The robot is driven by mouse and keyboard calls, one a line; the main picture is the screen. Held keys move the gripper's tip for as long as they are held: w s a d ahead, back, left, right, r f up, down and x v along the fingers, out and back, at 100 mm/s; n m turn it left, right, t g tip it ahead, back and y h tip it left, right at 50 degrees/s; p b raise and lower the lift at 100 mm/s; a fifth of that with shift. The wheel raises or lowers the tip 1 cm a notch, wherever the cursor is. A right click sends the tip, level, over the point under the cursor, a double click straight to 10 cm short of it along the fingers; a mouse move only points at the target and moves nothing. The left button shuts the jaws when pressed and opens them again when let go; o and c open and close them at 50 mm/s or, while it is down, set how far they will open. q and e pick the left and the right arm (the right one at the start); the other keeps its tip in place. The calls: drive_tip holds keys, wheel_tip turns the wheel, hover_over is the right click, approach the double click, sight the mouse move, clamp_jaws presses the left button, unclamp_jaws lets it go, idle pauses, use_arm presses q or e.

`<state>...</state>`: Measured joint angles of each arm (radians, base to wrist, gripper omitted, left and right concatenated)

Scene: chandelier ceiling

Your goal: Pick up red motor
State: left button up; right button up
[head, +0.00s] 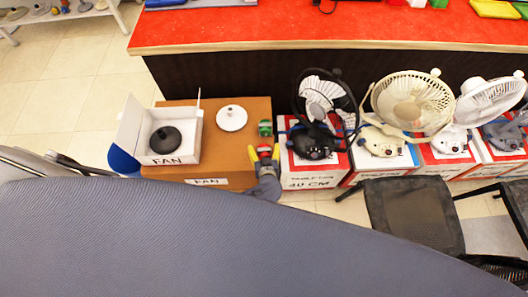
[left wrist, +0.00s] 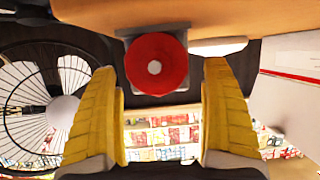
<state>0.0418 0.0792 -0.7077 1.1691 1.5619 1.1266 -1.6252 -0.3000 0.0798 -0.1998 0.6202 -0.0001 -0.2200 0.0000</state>
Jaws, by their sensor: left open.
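The red motor (left wrist: 155,62) shows as a round red body with a pale centre on a grey square base in the left wrist view. It lies between and just beyond the tips of my left gripper's yellow fingers, with a visible gap on each side. In the head view my left gripper (head: 264,151) is open at the right edge of the brown cardboard box (head: 222,172), and a bit of red shows between its fingers. Whether the fingers touch the motor cannot be told. My right gripper is not in view.
A small green and red part (head: 265,128) sits just beyond the gripper. A white disc (head: 231,118) and an open white carton (head: 128,128) with a black disc (head: 165,140) are on the box. Fans on boxes (head: 312,170) stand close right. A red-topped counter (head: 330,25) is behind.

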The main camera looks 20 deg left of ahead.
use_arm(q)
drive_tip(key=shift+c, duration=0.2)
drive_tip(key=c, duration=1.5)
drive_tip(key=shift+c, duration=0.6)
drive_tip(key=shift+r, duration=0.15)
